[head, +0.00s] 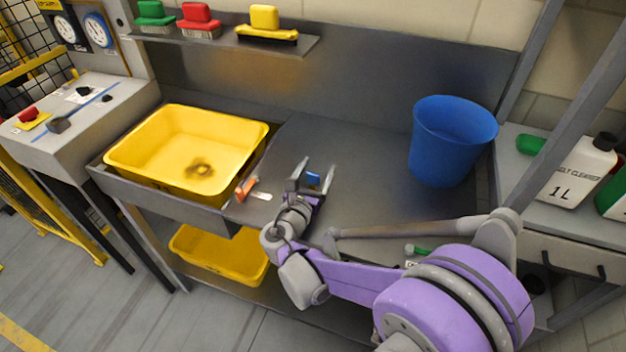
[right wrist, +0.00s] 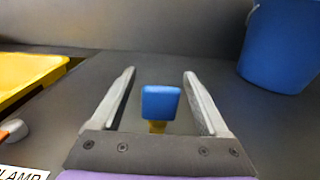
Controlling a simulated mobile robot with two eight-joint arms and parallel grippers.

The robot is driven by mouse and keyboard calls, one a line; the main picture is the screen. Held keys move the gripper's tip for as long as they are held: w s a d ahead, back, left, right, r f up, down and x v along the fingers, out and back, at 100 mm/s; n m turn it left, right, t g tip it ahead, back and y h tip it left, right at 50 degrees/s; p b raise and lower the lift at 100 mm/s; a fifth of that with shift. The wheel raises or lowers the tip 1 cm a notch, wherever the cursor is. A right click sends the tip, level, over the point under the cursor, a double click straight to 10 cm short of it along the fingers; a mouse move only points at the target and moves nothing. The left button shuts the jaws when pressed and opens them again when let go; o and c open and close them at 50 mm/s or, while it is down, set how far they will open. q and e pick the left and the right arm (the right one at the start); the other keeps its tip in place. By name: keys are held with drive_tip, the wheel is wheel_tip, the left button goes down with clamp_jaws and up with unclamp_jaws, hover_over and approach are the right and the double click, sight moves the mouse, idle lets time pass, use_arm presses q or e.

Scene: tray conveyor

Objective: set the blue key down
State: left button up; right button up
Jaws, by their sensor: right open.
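The blue key (right wrist: 161,102) stands between the fingers of my right gripper (right wrist: 160,95) in the right wrist view, with a gap on each side. A small yellowish part shows below its blue head. In the head view the key (head: 313,179) is a small blue patch between the fingers of the right gripper (head: 313,176), over the grey worktop (head: 365,150). The right gripper is open. I cannot tell whether the key's lower end touches the worktop. My left gripper is not in view.
A yellow basin (head: 150,125) sits left, with an orange-handled item (head: 245,189) and white label (head: 263,196) near it. A blue bucket (head: 450,140) stands right. Brushes line the shelf (head: 285,45) behind. The worktop between gripper and bucket is clear.

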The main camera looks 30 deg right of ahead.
clamp_jaws()
idle(0.3)
